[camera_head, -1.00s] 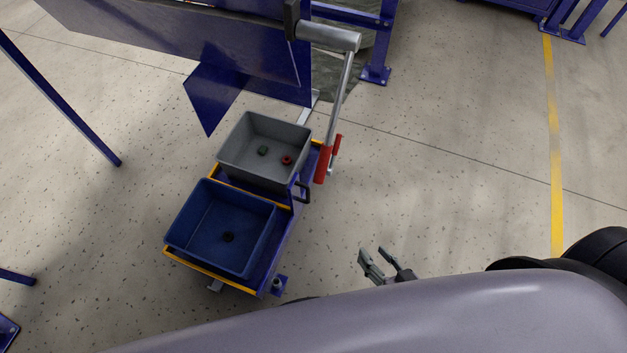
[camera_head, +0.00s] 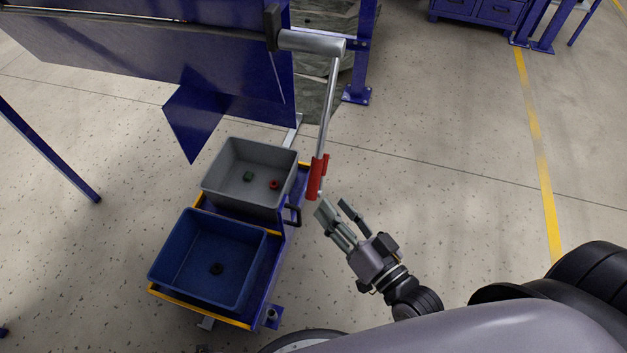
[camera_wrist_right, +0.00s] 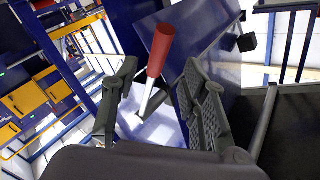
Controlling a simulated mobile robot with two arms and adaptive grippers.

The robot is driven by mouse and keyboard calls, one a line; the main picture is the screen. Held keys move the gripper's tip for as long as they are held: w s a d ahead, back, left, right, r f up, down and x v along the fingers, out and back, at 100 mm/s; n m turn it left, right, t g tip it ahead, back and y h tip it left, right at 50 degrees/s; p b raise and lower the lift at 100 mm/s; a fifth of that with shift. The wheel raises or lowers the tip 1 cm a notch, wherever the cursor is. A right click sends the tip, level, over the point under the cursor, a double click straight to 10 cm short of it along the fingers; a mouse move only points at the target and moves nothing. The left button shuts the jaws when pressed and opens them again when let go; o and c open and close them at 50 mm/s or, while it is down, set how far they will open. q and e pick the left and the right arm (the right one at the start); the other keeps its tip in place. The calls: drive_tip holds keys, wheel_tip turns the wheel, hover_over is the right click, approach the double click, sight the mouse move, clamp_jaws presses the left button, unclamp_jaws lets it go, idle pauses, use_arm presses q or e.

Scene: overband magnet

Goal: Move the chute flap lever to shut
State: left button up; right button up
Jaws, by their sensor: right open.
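The chute flap lever (camera_head: 327,110) is a long silver bar that hangs down from a grey cylindrical pivot (camera_head: 312,42) beside the blue chute. Its red handle (camera_head: 317,177) is at the lower end. My right gripper (camera_head: 334,205) is open, just below and right of the handle in the head view, and apart from it there. In the right wrist view the red handle (camera_wrist_right: 161,50) shows beyond and between the open fingers (camera_wrist_right: 155,100). My left gripper is not in view.
A cart (camera_head: 265,285) stands left of the lever. It carries a grey bin (camera_head: 222,195) with a green and a red piece, and a blue bin (camera_head: 185,262) with a dark piece. A blue post (camera_head: 362,60) stands behind the lever. The floor to the right is clear.

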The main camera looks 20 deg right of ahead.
sight(314, 182)
drive_tip(key=x, duration=0.8)
drive_tip(key=shift+w+a+f, duration=0.1)
drive_tip(key=shift+w+a, duration=0.05)
drive_tip(key=shift+w, duration=0.15)
drive_tip(key=shift+c, duration=0.2)
clamp_jaws()
